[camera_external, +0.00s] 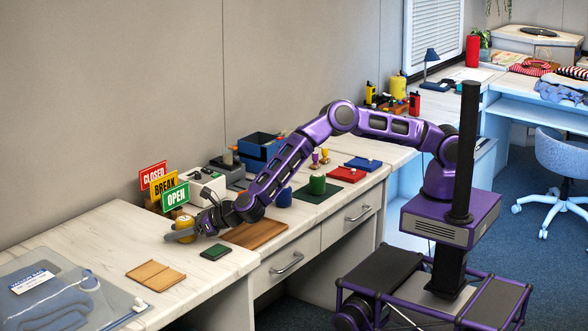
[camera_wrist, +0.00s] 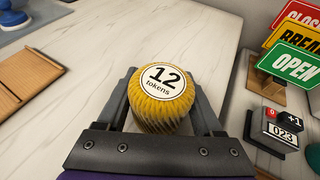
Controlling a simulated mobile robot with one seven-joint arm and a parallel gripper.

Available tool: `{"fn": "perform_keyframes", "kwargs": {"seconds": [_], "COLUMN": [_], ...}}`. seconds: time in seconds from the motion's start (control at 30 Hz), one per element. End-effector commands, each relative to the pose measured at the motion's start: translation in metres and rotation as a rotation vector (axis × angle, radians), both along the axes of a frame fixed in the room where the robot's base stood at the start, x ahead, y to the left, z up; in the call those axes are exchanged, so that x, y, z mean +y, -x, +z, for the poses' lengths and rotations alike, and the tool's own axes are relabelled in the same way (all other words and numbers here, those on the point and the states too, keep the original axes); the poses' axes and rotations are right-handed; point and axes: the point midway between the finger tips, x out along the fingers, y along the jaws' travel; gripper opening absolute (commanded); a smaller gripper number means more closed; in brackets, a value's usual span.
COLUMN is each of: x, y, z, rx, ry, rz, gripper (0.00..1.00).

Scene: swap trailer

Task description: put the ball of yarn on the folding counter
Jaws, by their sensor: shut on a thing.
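The ball of yarn (camera_wrist: 158,112) is yellow and ribbed, with a round white label reading "12 tokens". My gripper (camera_wrist: 163,98) is shut on it, one finger on each side. In the external view my gripper (camera_external: 184,233) is low over the white marbled counter (camera_external: 105,222), with the yarn (camera_external: 183,222) partly hidden by the fingers. I cannot tell whether the yarn touches the surface, or which section of the counter folds.
OPEN, BREAK and CLOSED signs (camera_external: 175,196) stand behind my gripper, beside a small counter device (camera_wrist: 280,130).

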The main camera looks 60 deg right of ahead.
Motion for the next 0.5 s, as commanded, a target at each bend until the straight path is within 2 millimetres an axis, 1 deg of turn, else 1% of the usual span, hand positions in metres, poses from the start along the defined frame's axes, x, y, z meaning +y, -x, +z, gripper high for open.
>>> {"fn": "perform_keyframes", "kwargs": {"seconds": [0.03, 0.17, 0.2, 0.5], "x": [-0.0001, -0.0001, -0.0001, -0.0001], "y": [-0.0001, -0.0002, 0.0, 0.0], "z": [-0.0002, 0.0, 0.0, 0.0018], "rx": [0.0, 0.0, 0.0, 0.0], "ry": [0.0, 0.0, 0.0, 0.0], "rz": [0.0, 0.0, 0.0, 0.0], "gripper": [0.73, 0.97, 0.98, 0.98]}}
